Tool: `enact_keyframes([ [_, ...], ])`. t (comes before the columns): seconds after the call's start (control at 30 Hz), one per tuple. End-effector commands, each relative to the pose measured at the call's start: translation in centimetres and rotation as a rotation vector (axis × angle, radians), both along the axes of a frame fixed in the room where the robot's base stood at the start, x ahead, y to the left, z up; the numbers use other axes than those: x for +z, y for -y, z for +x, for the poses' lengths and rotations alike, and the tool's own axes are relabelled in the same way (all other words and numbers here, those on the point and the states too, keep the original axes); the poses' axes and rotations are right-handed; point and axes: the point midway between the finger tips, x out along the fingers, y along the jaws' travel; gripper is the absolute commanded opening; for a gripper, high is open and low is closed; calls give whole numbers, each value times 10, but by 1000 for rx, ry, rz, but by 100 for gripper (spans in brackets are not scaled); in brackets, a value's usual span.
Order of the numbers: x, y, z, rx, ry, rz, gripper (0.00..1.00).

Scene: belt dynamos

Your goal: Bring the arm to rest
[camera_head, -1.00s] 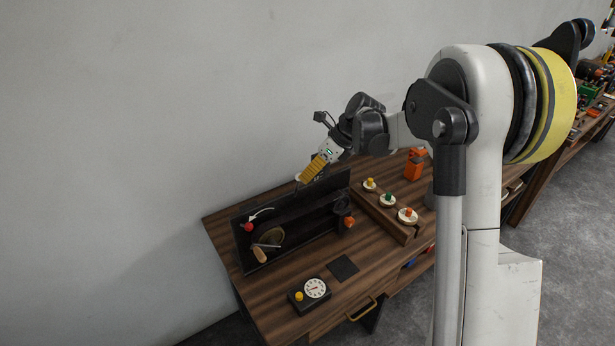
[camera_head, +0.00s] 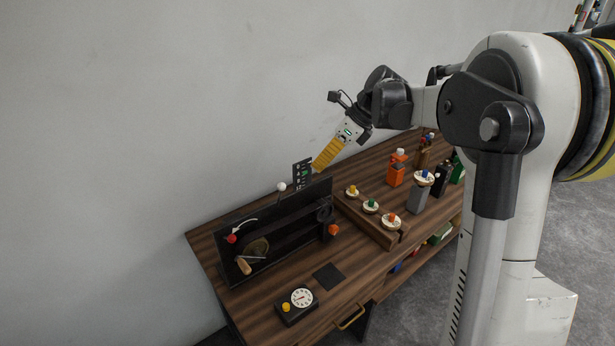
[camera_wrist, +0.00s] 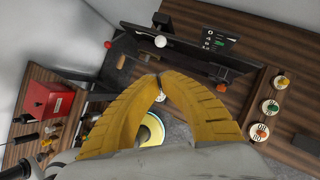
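My gripper (camera_head: 316,168) hangs above the back of the wooden bench, beside a small dark display card and up and right of a white ball knob (camera_head: 281,187). In the wrist view its yellow fingers (camera_wrist: 160,78) bend in until their tips meet, with nothing held between them. The white ball (camera_wrist: 161,41) shows beyond the tips, apart from them. My arm is raised and bent, reaching over the bench from the right.
A black panel unit (camera_head: 290,225) with a red knob and a crank stands on the bench (camera_head: 245,308). A wooden rack holds three discs with coloured knobs (camera_head: 371,206). A dial box (camera_head: 297,303) sits at the front. Bottles stand at right. A red box (camera_wrist: 47,99) shows in the wrist view.

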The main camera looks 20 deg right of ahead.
Motion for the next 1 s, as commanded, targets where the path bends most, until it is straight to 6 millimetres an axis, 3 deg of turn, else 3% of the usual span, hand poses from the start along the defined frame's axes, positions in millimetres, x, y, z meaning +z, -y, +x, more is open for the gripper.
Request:
enact_keyframes([
  [0.27,11,7,-6,4,2,-3,0],
  [0.37,3,0,-14,55,37,-38,0],
  [0.47,-16,-14,-36,187,122,-129,0],
  [0.77,-114,-59,-148,905,489,-604,0],
  [1.0,-216,-71,-232,1544,691,-992,0],
])
